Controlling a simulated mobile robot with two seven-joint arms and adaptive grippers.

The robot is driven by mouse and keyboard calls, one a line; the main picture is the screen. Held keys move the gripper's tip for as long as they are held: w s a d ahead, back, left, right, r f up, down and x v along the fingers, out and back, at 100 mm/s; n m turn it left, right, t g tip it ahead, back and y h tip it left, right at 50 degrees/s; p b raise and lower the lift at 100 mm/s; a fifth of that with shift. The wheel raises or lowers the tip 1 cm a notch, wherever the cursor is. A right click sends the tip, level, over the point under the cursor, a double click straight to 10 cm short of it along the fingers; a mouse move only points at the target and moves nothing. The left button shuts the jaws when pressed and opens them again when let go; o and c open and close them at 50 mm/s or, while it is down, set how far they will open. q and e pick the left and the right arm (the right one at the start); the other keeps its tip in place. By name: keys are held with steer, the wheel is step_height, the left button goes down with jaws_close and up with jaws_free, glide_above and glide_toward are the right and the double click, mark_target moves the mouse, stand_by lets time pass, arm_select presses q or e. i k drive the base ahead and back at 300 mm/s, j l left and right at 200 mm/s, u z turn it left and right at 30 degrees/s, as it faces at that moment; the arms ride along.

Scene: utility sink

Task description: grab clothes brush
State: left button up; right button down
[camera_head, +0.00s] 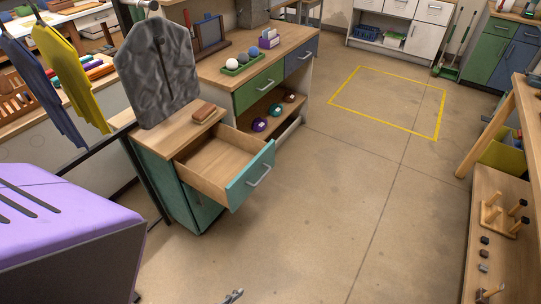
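A small brown brush-like block (203,112), which looks like the clothes brush, lies on the wooden top of a teal cabinet (192,200), left of centre. The drawer looks empty. A small grey tip, which looks like my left gripper (232,297), shows at the bottom edge, well below and apart from the brush. Most of it is cut off, so its opening cannot be told. My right gripper is not seen.
The open drawer juts out in front of the cabinet. A purple-topped box (60,215) stands at the lower left. A wooden bench with pegs (485,185) stands at the right. The middle floor (330,210) is clear.

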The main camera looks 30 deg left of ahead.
mark_target(201, 116)
steer(key=u, duration=1.45)
steer(key=i, duration=0.3)
